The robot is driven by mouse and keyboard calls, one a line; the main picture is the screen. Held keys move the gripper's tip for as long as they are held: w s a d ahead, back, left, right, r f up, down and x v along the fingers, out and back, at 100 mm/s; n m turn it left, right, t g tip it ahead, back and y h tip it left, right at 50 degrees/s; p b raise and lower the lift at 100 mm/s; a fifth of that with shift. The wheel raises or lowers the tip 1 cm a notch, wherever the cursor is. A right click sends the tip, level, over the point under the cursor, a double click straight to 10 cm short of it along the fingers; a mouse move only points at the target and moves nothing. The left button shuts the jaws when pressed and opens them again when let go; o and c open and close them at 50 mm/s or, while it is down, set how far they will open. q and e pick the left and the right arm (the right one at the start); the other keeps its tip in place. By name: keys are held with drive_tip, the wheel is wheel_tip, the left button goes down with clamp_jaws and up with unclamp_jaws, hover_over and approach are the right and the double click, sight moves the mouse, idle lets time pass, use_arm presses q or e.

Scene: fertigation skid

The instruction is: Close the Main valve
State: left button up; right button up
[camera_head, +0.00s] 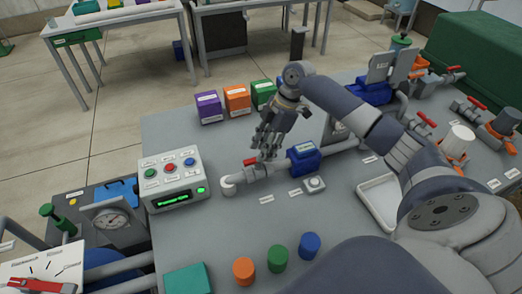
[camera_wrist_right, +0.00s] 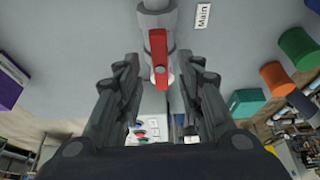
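The Main valve has a red lever handle (camera_head: 251,161) on a grey pipe that runs from a white elbow to a blue block. In the right wrist view the red handle (camera_wrist_right: 159,55) lies along the pipe, beside a label reading "Main" (camera_wrist_right: 203,16). My right gripper (camera_head: 266,153) is just above the valve. In the wrist view its two fingers are apart, one on each side of the handle (camera_wrist_right: 160,75); I cannot tell if either touches it. My left gripper is not in view.
A control box (camera_head: 173,178) with coloured buttons stands left of the valve. A blue pipe block (camera_head: 304,159) and a small round white-topped part (camera_head: 315,184) are to the right. Purple (camera_head: 209,106) and orange (camera_head: 236,98) boxes stand behind. Orange, green and blue cylinders stand in front.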

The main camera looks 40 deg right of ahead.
drive_tip(key=shift+x, duration=1.1)
clamp_jaws()
